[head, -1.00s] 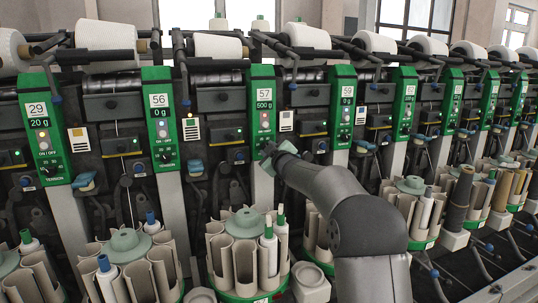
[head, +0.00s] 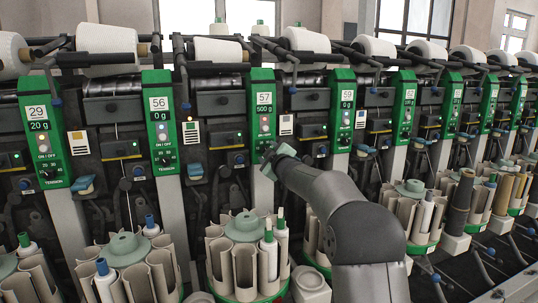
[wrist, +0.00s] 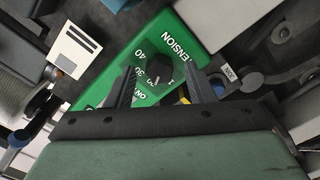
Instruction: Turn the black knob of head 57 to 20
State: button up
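The green panel of head 57 (head: 262,92) stands in the middle of the head view, with 57 and 500 g on its labels. My gripper (head: 267,154) is at its lower part and hides the knob there. In the wrist view the black knob (wrist: 159,68) sits on the green panel (wrist: 185,40), upside down, with TENSION, 40 and 30 readable beside it. My gripper (wrist: 159,80) is open, one dark finger on each side of the knob, with gaps visible. The 20 mark and the knob's exact pointing are not clear.
Neighbouring green panels 56 (head: 161,120) and 59 (head: 342,110) stand on either side. A bobbin carousel (head: 244,226) with upright tubes sits below head 57. A white card (wrist: 76,50) and a blue round part (wrist: 219,88) lie close to the panel in the wrist view.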

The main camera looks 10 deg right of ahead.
jog(key=s+d+b, duration=0.1)
jog(key=s+d, duration=0.2)
jog(key=s, duration=1.4)
jog(key=shift+d, duration=0.1)
jog(key=s+a+f+m+g+h+p, duration=0.1)
jog(key=s+m+g+p, duration=0.3)
jog(key=s, duration=0.9)
jog(key=s+a+f+m+g+h+p, duration=0.1)
jog(key=s+g+p, duration=0.6)
jog(key=s, duration=0.7)
jog(key=s+a+f+m+g+h+p, duration=0.1)
jog(key=s+f+m+g+p, duration=0.3)
jog(key=s, duration=0.9)
jog(key=a+m+g+p, duration=0.1)
jog(key=m+g+p, duration=0.1)
jog(key=m+p, duration=0.1)
jog(key=shift+s+a+f+p, duration=0.15)
jog(key=shift+s+a+p, duration=0.05)
jog(key=shift+p, duration=0.65)
